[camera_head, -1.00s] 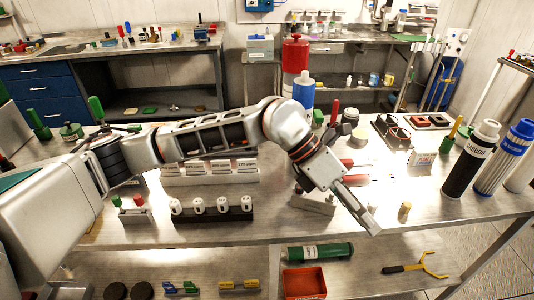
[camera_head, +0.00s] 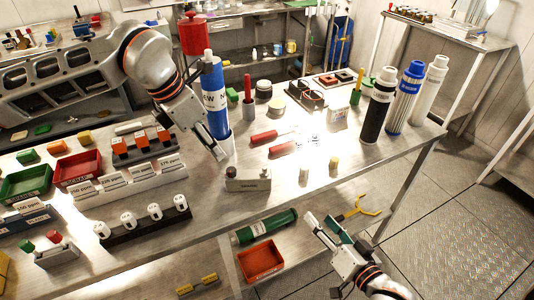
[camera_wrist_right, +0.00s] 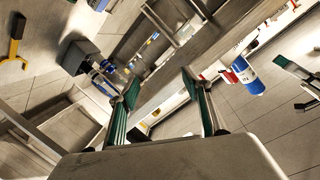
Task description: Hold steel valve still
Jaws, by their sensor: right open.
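A small grey steel block (camera_head: 248,184) with short fittings on top stands near the front edge of the workbench in the head view. It may be the steel valve; I cannot tell for sure. My left gripper (camera_head: 218,150) points down just behind and left of this block, beside the blue cylinder, apart from the block. Its fingers overlap in the view, so its opening is unclear. My right gripper (camera_head: 328,226) is open and empty, in front of the bench edge. In the right wrist view its two green-padded fingers (camera_wrist_right: 160,100) are spread with nothing between them.
A blue labelled cylinder (camera_head: 213,95) stands close to my left gripper. Tall filter cartridges (camera_head: 378,105) stand at the right end. A lower shelf holds a red bin (camera_head: 261,260).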

